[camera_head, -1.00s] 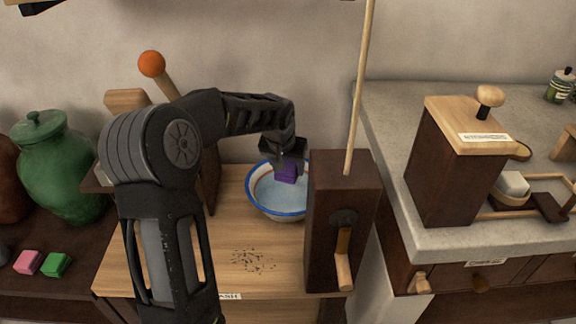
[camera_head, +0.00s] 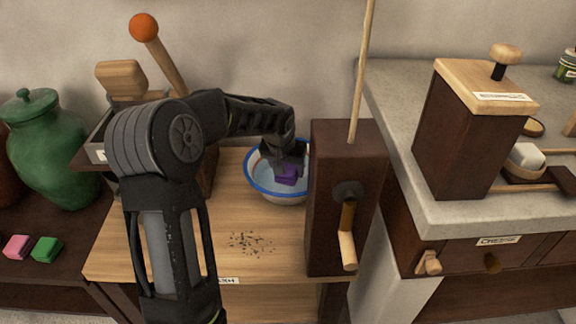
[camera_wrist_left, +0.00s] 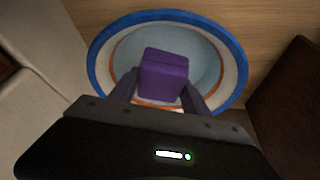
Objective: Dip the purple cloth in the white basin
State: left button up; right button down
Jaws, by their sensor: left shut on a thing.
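The purple cloth (camera_head: 287,178) is a small folded block held between the fingers of my left gripper (camera_head: 285,166). The white basin (camera_head: 262,188) has a blue rim and stands on the wooden table, with pale blue water inside. The cloth is inside the basin's outline, low over or at the water; I cannot tell whether it touches. In the left wrist view, the cloth (camera_wrist_left: 163,74) sits between the two fingers, in front of the basin (camera_wrist_left: 104,57). My right gripper is not in view.
A dark wooden box with a crank (camera_head: 335,250) and a tall rod stands close to the basin's right. A lever with an orange knob (camera_head: 144,27) rises at the left. Dark specks (camera_head: 250,243) lie on the table's front. A green jar (camera_head: 50,150) stands further left.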

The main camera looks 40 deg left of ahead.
aim_at(288, 181)
pick_arm(q)
jog(key=shift+f+b, duration=1.45)
jog(key=shift+f, duration=0.9)
jog(key=shift+f, duration=0.1)
jog(key=shift+f+b, duration=0.45)
jog(key=shift+f, duration=0.05)
